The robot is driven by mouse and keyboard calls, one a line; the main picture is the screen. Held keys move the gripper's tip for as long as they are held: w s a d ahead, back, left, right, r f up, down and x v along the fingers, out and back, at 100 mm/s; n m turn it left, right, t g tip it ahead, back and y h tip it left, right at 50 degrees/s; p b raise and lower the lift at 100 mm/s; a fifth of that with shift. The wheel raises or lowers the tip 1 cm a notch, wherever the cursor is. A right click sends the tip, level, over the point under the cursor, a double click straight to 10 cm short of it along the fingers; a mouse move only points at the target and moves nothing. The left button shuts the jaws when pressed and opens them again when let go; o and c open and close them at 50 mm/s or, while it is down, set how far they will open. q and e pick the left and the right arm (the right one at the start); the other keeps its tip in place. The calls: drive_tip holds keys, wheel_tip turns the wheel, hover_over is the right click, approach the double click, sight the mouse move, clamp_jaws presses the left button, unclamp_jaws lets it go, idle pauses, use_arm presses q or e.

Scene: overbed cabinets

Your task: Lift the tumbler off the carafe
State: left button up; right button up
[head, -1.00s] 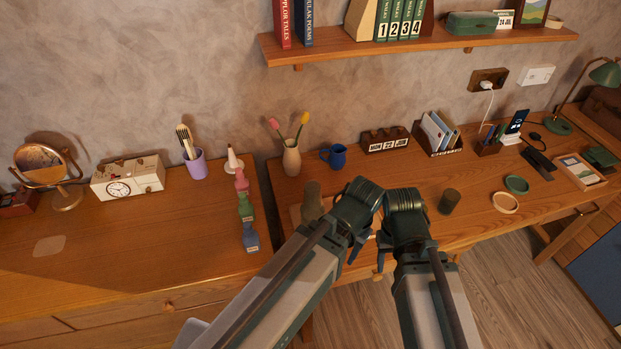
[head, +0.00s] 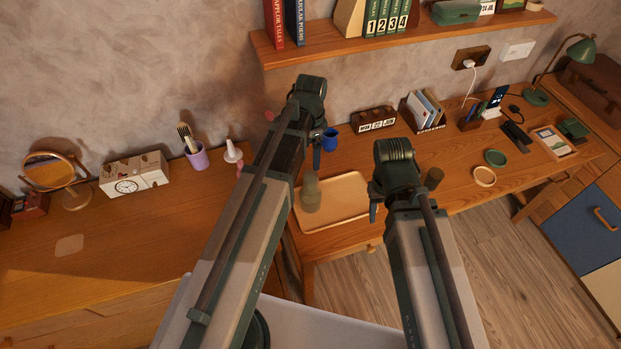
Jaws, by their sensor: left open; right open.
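The olive-brown carafe (head: 311,198) stands upright on a light wooden tray (head: 346,187). A rounded top piece, which looks like the tumbler (head: 310,179), sits over its neck; the join is hard to make out. My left gripper (head: 317,158) is open and empty, pointing down just behind and above the carafe in the picture, apart from it. My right gripper (head: 373,212) is open and empty at the tray's right edge. Its fingers are small and partly hidden by the wrist.
A blue mug (head: 330,139) stands behind the tray. A dark cup (head: 434,178) stands right of my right wrist, with round coasters (head: 484,176) beyond. A shelf (head: 400,38) overhangs the back. My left arm hides the vase and part of the left desk.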

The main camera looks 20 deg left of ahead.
sight(311, 173)
use_arm(q)
wheel_tip(311, 173, down, 9)
drive_tip(key=b, duration=0.8)
drive_tip(key=shift+r, duration=0.15)
drive_tip(key=shift+s, duration=0.1)
drive_tip(key=f+b, duration=0.1)
drive_tip(key=b, duration=0.1)
drive_tip(key=f+b, duration=0.1)
drive_tip(key=f, duration=0.1)
drive_tip(key=f+b, duration=0.2)
drive_tip(key=shift+s+f+b, duration=0.15)
drive_tip(key=shift+s+b, duration=0.2)
drive_tip(key=c, duration=1.5)
drive_tip(key=shift+r, duration=0.3)
